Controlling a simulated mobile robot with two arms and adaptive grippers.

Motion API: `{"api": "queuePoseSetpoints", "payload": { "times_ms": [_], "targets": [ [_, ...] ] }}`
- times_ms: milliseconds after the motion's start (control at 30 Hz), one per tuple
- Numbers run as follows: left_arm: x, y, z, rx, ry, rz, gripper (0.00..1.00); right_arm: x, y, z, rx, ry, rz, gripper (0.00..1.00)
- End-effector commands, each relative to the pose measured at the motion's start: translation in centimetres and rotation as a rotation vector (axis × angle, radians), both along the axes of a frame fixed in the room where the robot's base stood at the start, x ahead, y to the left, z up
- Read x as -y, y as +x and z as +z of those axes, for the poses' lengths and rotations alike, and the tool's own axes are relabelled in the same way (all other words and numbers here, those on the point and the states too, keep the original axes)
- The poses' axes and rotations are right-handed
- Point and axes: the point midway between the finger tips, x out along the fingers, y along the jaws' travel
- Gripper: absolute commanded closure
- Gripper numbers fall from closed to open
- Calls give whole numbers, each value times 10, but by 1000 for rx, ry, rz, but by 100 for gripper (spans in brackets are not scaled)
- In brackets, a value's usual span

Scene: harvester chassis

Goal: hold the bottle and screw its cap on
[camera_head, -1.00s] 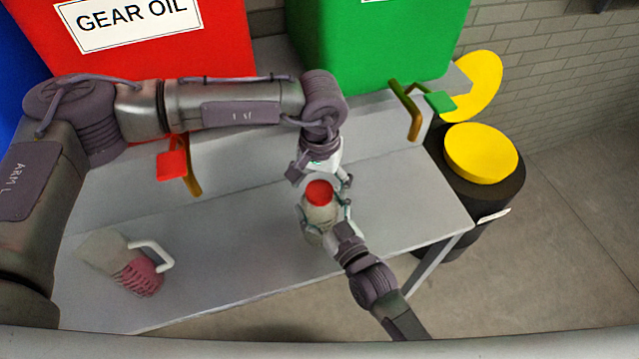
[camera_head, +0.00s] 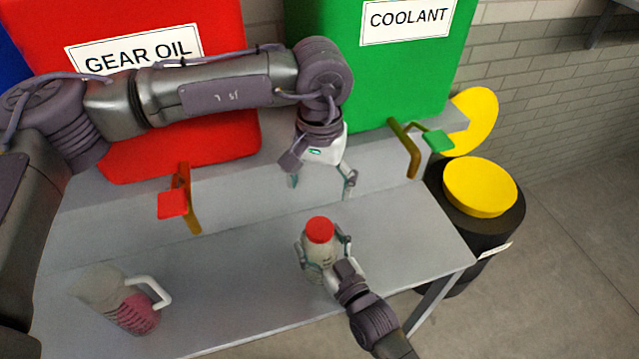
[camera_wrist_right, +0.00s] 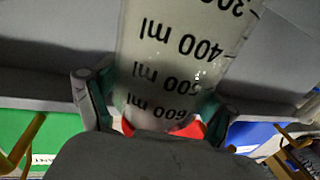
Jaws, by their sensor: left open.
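The bottle (camera_head: 318,256) is pale and translucent and stands upright near the table's front edge. The red cap (camera_head: 320,229) sits on its top; how tightly cannot be seen. My right gripper (camera_head: 325,252) is shut around the bottle's body from the front, a finger on each side. In the right wrist view the bottle (camera_wrist_right: 185,60) shows upside-down ml marks, with a little red of the cap (camera_wrist_right: 192,130) near the fingers. My left gripper (camera_head: 322,184) is open and empty, pointing down above and behind the cap, clear of it.
Red gear oil (camera_head: 190,110) and green coolant (camera_head: 400,85) containers with taps stand behind. A black drum with a yellow lid (camera_head: 480,187) is at the right. The table (camera_head: 230,250) between is clear.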

Motion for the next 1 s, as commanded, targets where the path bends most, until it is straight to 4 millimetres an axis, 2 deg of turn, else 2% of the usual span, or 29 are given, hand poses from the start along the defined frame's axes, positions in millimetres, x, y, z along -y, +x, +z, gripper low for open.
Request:
{"api": "queuePoseSetpoints", "payload": {
  "times_ms": [33,67,100,500,667,1000],
  "targets": [
    [0,0,0,0,0,0,13,0,0,0,1,0,0,6],
    [0,0,0,0,0,0,13,0,0,0,1,0,0,1],
    [0,0,0,0,0,0,13,0,0,0,1,0,0,0],
    [0,0,0,0,0,0,13,3,-6,-1,-1,0,0,0],
    [0,0,0,0,0,0,13,16,-28,-1,-3,-1,0,0],
    [0,0,0,0,0,0,13,50,-88,-1,-2,-1,0,0]
  ]
}}
